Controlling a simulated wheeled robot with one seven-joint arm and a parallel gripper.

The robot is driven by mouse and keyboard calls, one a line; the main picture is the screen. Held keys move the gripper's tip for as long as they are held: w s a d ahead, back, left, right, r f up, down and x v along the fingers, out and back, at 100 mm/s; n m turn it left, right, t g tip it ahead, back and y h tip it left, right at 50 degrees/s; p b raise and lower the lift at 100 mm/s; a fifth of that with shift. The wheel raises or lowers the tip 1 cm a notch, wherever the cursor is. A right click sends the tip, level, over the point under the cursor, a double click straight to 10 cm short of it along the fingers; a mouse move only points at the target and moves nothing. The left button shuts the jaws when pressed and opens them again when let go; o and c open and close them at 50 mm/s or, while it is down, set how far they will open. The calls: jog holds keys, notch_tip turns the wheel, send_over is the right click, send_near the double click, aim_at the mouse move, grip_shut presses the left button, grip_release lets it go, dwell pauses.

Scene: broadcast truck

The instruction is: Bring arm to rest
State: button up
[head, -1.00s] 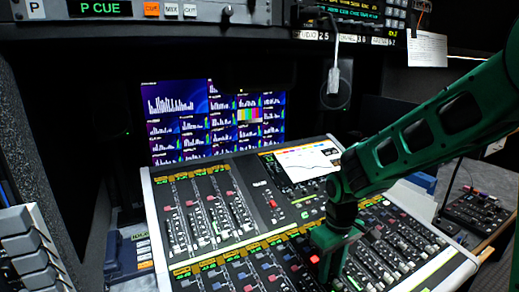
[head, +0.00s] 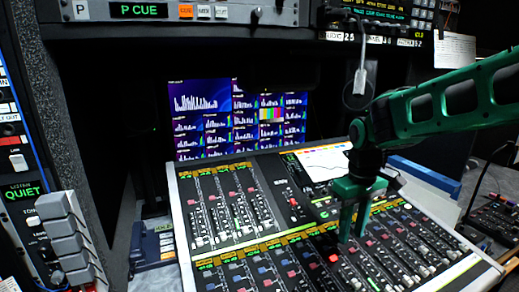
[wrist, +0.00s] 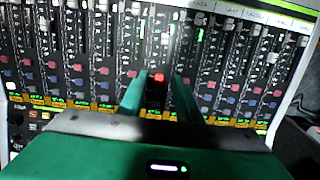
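My green arm (head: 440,108) reaches in from the right in the head view. My gripper (head: 352,240) points down over the mixing console (head: 178,215). Its two fingers stand apart with nothing between them. In the wrist view my gripper (wrist: 158,76) shows two green fingers with a gap between them. The same red cap (head: 333,258) lies just left of the fingers in the head view. I cannot tell whether the fingertips touch the console.
Monitors (head: 240,115) glow behind the console. An equipment rack (head: 170,12) with a P CUE display hangs above. A cable with a white plug (head: 360,82) dangles from it. A blue box (head: 425,175) lies behind the console's right side. Grey levers (head: 65,235) stand at left.

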jog(key=s+d+m, duration=0.5)
jog(key=s+d, duration=0.3)
jog(key=s, duration=0.4)
jog(key=s+d+f+m, duration=0.1)
jog(key=s+d+m, duration=0.4)
jog(key=s+d, duration=0.4)
jog(key=s, duration=0.4)
jog(key=shift+s+d+f+m, duration=0.25)
jog(key=shift+s+d+m, duration=0.05)
jog(key=shift+m, duration=0.1)
jog(key=shift+w+f, duration=0.25)
jog(key=shift+w, duration=0.35)
dwell(1.2)
dwell(0.7)
